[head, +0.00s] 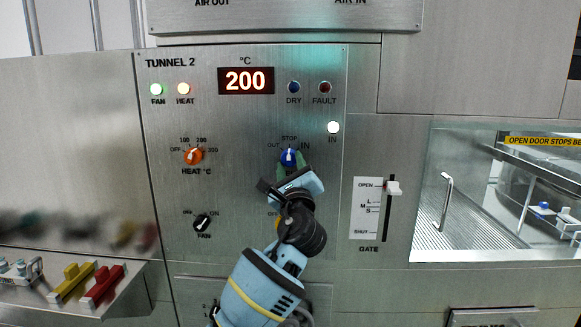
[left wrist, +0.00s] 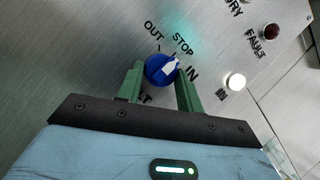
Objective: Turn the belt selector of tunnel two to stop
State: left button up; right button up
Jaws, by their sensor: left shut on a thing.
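The belt selector (head: 289,157) is a blue knob with a white pointer on the Tunnel 2 panel. Its labels read OUT, STOP and IN. In the head view the pointer stands about upright, toward STOP. In the left wrist view the selector (left wrist: 161,69) has its pointer toward the STOP side; I cannot tell whether it is exactly on the mark. My left gripper (head: 293,172) reaches up from below, its green fingers shut on the knob's two sides. The fingers also show in the left wrist view (left wrist: 160,84). The white IN lamp (head: 333,127) is lit. My right gripper is not in view.
The orange heat knob (head: 194,156) and black fan knob (head: 202,223) are left of my arm. The gate slider (head: 393,188) is at OPEN on the right. The red display (head: 246,80) reads 200. FAN and HEAT lamps are lit. A glass door (head: 480,190) is far right.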

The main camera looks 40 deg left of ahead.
pick_arm(q)
jog(key=o, duration=0.8)
jog(key=shift+o, duration=0.9)
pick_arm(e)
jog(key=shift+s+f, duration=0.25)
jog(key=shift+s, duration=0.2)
pick_arm(q)
jog(key=v, duration=0.8)
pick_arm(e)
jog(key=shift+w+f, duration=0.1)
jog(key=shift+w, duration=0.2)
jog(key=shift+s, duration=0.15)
